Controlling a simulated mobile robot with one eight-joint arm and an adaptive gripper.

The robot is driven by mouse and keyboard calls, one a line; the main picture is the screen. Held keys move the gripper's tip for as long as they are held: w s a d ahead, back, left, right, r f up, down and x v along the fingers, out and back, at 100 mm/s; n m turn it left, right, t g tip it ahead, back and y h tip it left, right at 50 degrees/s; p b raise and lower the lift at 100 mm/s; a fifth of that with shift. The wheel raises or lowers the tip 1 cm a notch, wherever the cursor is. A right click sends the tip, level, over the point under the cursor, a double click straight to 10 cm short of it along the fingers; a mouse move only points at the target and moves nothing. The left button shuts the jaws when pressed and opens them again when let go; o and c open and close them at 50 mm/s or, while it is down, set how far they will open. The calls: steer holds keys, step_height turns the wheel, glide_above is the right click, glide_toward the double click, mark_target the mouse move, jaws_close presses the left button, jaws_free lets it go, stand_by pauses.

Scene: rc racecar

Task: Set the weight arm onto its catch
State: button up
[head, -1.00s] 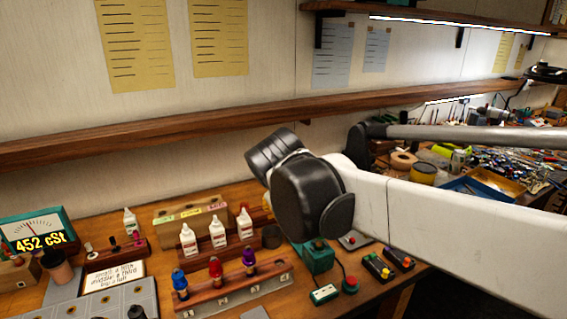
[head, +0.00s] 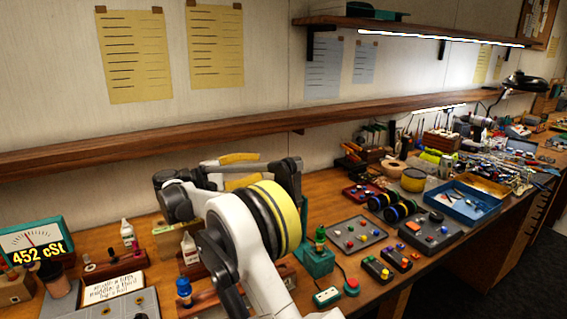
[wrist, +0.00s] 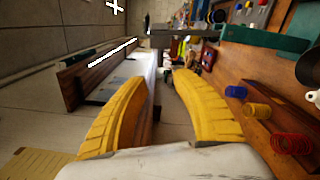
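My gripper (head: 262,170) is in the middle of the head view, with yellow-padded fingers reaching right. In the wrist view, my gripper (wrist: 166,76) has its two yellow fingers apart with nothing between them. A teal stand (head: 316,260) sits on the bench below and right of the fingers, partly hidden by my arm. In the wrist view, its teal post (wrist: 265,41) lies sideways, and a grey bar (wrist: 185,29), perhaps the weight arm, continues from it just beyond the fingertips. I see no clear contact. I cannot make out the catch.
A red button (head: 351,287) and a switch box (head: 327,296) are in front of the stand. A grey panel with knobs (head: 357,233) lies to its right. White bottles (head: 190,248) stand left. A wooden shelf (head: 200,132) runs along the wall behind.

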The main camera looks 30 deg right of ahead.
mark_target(287, 160)
steer(key=d+b, duration=0.3)
steer(key=d, duration=0.7)
steer(key=shift+w+d, duration=0.15)
steer(key=shift+d, duration=0.2)
jaws_close()
